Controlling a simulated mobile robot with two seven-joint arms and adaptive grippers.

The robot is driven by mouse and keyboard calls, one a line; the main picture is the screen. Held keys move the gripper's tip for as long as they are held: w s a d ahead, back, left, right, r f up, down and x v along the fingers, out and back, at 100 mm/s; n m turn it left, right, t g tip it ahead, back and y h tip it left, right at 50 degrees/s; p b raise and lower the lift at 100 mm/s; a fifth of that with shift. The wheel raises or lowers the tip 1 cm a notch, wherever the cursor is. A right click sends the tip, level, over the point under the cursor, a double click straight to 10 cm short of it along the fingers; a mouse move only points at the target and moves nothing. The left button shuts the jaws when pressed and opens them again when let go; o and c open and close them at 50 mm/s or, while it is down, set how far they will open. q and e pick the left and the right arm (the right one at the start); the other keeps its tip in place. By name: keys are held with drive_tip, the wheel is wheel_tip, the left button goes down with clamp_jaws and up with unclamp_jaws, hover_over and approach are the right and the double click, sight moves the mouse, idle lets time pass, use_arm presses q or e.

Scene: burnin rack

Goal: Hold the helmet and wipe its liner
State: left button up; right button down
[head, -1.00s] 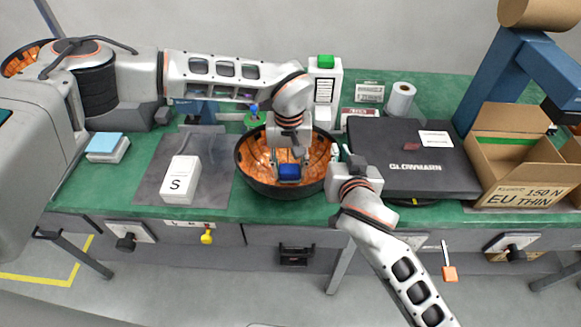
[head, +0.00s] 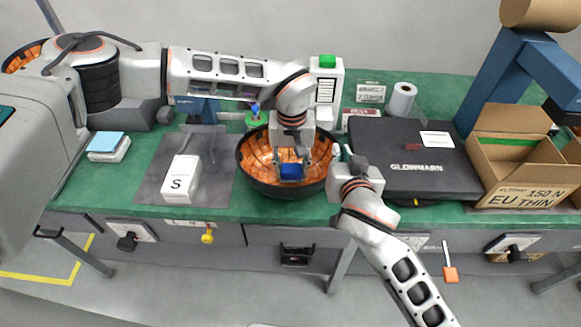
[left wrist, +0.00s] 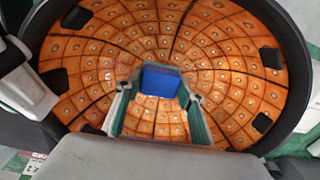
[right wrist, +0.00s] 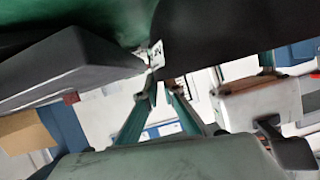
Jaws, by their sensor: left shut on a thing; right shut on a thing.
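The helmet (head: 251,175) lies upside down on the green bench, its orange padded liner facing up; the liner (left wrist: 205,65) fills most of the left wrist view. My left gripper (head: 291,174) points down into the helmet and is shut on a blue block-like wiper (left wrist: 160,80), which is at the liner's surface; whether it touches cannot be told. My right gripper (head: 340,160) is at the helmet's right rim and is shut on it. In the right wrist view the dark helmet shell (right wrist: 230,30) is above the right fingertips (right wrist: 160,85).
A black GLOWMARN case (head: 415,180) lies close to the right of the helmet, near my right wrist. A white box marked S (head: 181,182) stands on a grey mat (head: 150,190) at left. An open cardboard box (head: 520,190) is at far right. A white device (head: 325,90) stands behind.

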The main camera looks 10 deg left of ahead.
use_arm(q)
drive_tip(key=shift+s+a+f, duration=0.15)
drive_tip(key=shift+a, duration=0.75)
use_arm(e)
drive_tip(key=shift+f, duration=0.1)
use_arm(q)
drive_tip(key=shift+d, duration=1)
drive_tip(key=shift+a, duration=0.1)
drive_tip(key=shift+a+f, duration=0.1)
drive_tip(key=shift+a, duration=0.8)
drive_tip(key=shift+d, duration=0.15)
